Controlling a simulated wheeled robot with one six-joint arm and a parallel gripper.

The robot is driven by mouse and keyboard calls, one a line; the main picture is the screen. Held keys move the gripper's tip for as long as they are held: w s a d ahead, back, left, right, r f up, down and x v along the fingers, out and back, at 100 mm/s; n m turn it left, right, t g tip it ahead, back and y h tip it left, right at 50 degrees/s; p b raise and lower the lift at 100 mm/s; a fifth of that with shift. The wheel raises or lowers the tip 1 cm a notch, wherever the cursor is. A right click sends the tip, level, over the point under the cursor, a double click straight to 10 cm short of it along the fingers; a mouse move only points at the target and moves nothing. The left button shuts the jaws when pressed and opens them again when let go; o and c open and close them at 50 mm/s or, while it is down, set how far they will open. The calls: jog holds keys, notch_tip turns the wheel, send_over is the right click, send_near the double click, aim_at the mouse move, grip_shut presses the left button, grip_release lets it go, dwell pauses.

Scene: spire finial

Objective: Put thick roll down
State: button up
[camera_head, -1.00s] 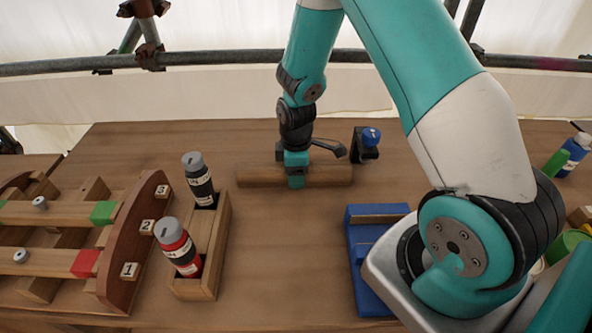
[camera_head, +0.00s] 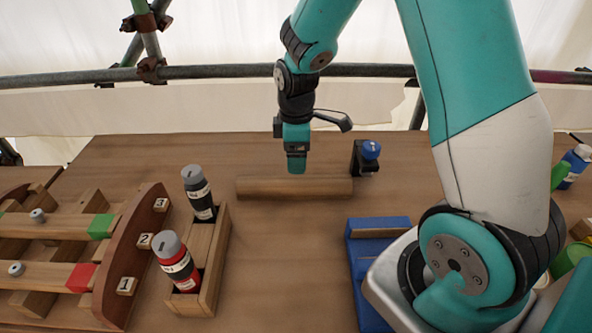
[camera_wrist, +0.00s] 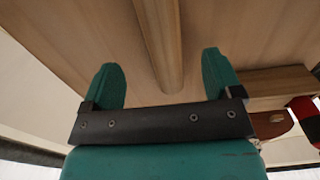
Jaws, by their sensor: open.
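The thick roll (camera_head: 322,188) is a plain wooden round bar lying flat across the far middle of the table (camera_head: 285,250). In the wrist view the roll (camera_wrist: 160,45) runs away from the camera, between and beyond the fingertips. My gripper (camera_head: 297,170) is above the roll, pointing down, apart from it.
A wooden holder (camera_head: 222,250) with a grey-black bottle (camera_head: 199,192) and a red bottle (camera_head: 178,262) stands to the left. A numbered rack (camera_head: 130,255) is further left. A blue tray (camera_head: 360,245) and a blue-topped clamp (camera_head: 366,157) are on the right.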

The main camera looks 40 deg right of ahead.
notch_tip(320, 180, up, 2)
jog(key=shift+a, duration=0.1)
jog(key=s+a+r+m+y, duration=0.2)
jog(key=s+a+r, duration=0.5)
jog(key=s, duration=0.3)
jog(key=s+a+r+m+y, duration=0.2)
jog(key=s+a+r, duration=0.5)
jog(key=s+a, duration=0.2)
jog(key=shift+s+a+r, duration=0.15)
jog(key=shift+s+a, duration=0.2)
jog(key=shift+s, duration=0.55)
jog(key=shift+c, duration=0.3)
